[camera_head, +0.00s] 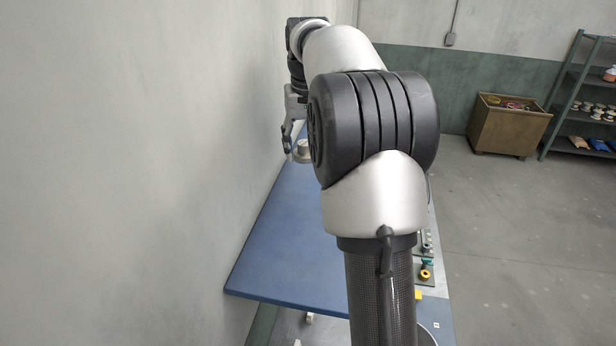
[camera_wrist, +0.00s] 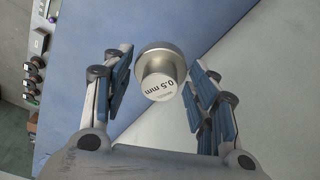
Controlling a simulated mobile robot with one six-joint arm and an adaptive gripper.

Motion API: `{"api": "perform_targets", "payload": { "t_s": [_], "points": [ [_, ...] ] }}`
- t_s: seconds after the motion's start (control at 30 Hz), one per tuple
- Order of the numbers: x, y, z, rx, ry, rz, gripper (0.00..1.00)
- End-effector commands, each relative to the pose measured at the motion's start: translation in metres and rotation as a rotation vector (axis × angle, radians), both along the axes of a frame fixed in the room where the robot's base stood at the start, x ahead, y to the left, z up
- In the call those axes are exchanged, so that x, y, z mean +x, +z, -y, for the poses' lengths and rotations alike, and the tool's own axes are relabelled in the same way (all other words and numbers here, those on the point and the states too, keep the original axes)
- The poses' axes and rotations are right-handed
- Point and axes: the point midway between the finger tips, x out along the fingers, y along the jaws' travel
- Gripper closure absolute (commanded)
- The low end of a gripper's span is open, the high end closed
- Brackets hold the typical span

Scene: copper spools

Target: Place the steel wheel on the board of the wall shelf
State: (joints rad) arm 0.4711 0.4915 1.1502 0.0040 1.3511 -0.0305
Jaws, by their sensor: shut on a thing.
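The visible part of the blue board is bare. The grey wall (camera_head: 130,170) is close on its left. Small spools and fittings (camera_head: 425,272) stand along its right side, partly behind my arm. A wooden crate (camera_head: 508,125) and a dark rack (camera_head: 580,100) stand far right on open floor.

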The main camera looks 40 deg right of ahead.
Motion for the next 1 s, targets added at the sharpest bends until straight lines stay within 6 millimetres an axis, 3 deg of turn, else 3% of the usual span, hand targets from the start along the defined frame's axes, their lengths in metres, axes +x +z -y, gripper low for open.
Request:
{"api": "perform_targets", "payload": {
  "t_s": [0.03, 0.2, 0.43, 0.63, 1.0],
  "points": [
    [-0.001, -0.015, 0.0, 0.002, 0.0, -0.004, 0.75],
    [-0.001, -0.05, 0.0, 0.0, 0.0, -0.001, 0.75],
    [0.0, -0.071, 0.0, 0.0, 0.0, 0.0, 0.75],
    [0.0, -0.101, 0.0, 0.0, 0.0, -0.001, 0.75],
    [0.0, -0.109, 0.0, -0.001, 0.0, 0.002, 0.75]
  ]
}}
